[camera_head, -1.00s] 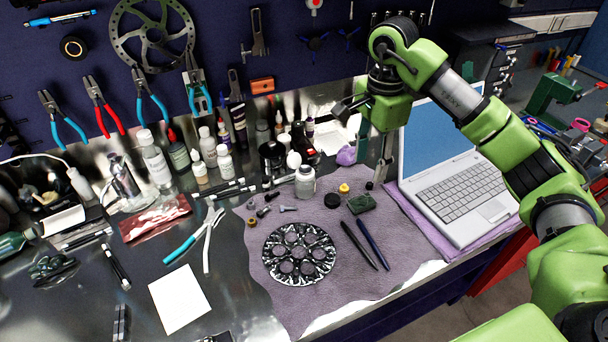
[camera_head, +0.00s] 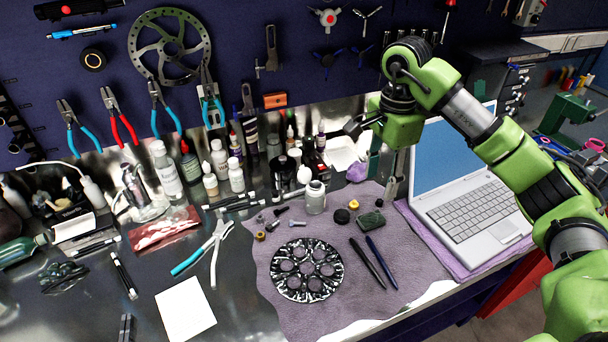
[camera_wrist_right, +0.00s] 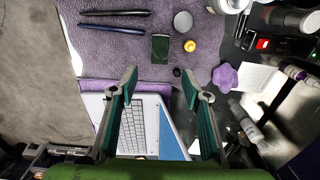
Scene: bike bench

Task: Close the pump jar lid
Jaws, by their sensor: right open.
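A small pale jar (camera_head: 315,199) stands upright near the back of the purple mat; whether its top is open is too small to tell. A round dark disc (camera_head: 341,216), which looks like a lid, lies flat on the mat just right of the jar. The disc shows grey in the right wrist view (camera_wrist_right: 183,21), and the jar is partly cut off at the top edge there (camera_wrist_right: 226,5). My right gripper (camera_wrist_right: 158,80) is open and empty, pointing down above the mat's right side near the laptop. The left gripper is out of view.
The laptop (camera_head: 472,205) stands right of the mat (camera_head: 285,315). A yellow piece (camera_head: 354,205), a dark green block (camera_head: 371,220), two pens (camera_head: 378,262) and a chainring (camera_head: 294,270) lie near the disc. Several bottles (camera_head: 167,169) stand behind, left of the jar.

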